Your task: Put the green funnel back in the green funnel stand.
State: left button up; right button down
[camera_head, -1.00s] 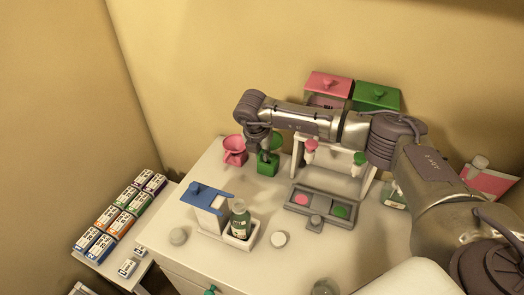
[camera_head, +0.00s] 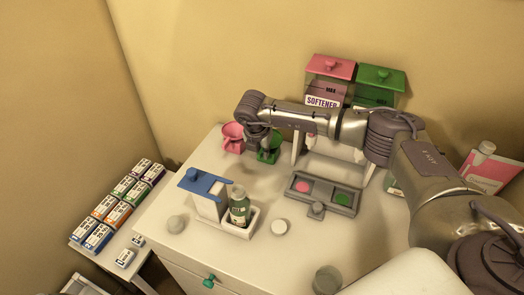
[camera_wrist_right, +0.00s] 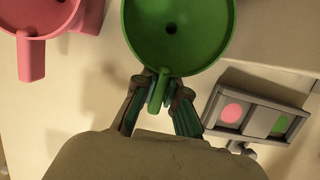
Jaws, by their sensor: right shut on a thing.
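The green funnel (camera_wrist_right: 175,35) is seen from above in the right wrist view, its handle (camera_wrist_right: 158,92) between the two fingertips of my right gripper (camera_wrist_right: 157,98). The gripper is shut on the handle. In the head view my right gripper (camera_head: 263,142) reaches down at the green funnel (camera_head: 276,140), which is at the top of the green funnel stand (camera_head: 267,157). The gripper partly covers both; I cannot tell whether the funnel rests in the stand. In the wrist view the funnel hides the stand. My left gripper is not in view.
A pink funnel (camera_head: 232,132) stands close on the left. To the right is a grey tray (camera_head: 319,210) with pink and green discs, and behind it the pink-lidded and green-lidded dispensers (camera_head: 380,76). The tabletop between is clear.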

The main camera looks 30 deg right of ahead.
jog(key=c, duration=0.7)
grip_release()
jog(key=shift+c, duration=0.2)
jog(key=shift+r+p, duration=1.8)
jog(key=shift+r, duration=1.7)
